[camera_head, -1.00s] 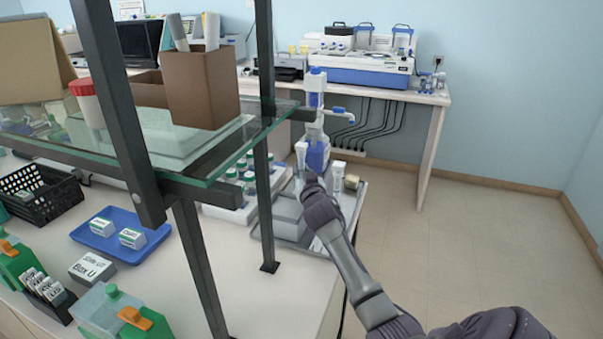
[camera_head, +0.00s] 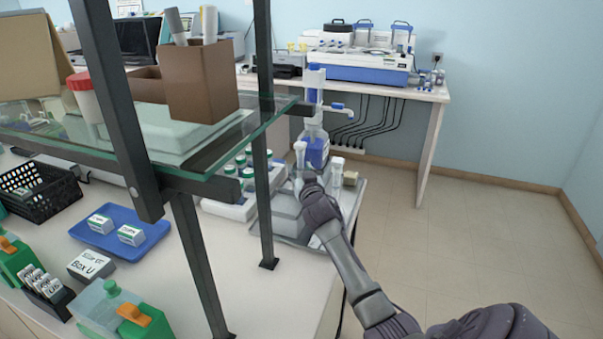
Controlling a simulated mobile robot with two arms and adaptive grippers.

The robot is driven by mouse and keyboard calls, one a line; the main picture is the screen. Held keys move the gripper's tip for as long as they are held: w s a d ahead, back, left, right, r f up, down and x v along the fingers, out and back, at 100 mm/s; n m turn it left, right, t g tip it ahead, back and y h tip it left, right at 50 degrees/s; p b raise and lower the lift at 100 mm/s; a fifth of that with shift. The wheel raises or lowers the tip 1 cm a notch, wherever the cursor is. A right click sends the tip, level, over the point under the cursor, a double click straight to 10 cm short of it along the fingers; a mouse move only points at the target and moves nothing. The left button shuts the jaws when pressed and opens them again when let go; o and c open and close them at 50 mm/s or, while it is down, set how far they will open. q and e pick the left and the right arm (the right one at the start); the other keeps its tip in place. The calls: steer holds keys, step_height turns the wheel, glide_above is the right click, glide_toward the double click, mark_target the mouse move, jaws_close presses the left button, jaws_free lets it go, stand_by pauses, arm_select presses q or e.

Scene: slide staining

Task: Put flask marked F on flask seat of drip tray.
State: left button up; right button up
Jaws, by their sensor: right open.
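My right gripper (camera_head: 309,181) reaches in from the lower right to the far right end of the bench. It is seen from behind, its fingertips are mostly hidden, and it is open. Just beyond it stands a clear bottle with a blue label (camera_head: 316,151) and a tall white-and-blue dispenser top (camera_head: 315,88). Slim whitish vessels stand close by, one left of the bottle (camera_head: 300,154) and one to its right (camera_head: 337,167). I cannot read an F on any of them. A grey tray (camera_head: 357,196) lies under this group; its flask seat cannot be made out. My left gripper is out of view.
A black-framed glass shelf (camera_head: 240,140) stands left of my right arm, with a post (camera_head: 263,190) near it. A white rack of green-capped bottles (camera_head: 235,210) is behind the post. A blue tray (camera_head: 150,234) holds small boxes. Bare bench (camera_head: 285,295) lies in front.

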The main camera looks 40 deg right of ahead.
steer(key=shift+r, duration=0.4)
steer(key=shift+s+a+f, duration=0.2)
steer(key=shift+s, duration=0.1)
steer(key=v, duration=1.1)
steer(key=shift+s+r+b, duration=0.2)
steer(key=shift+b, duration=0.1)
steer(key=shift+f, duration=0.1)
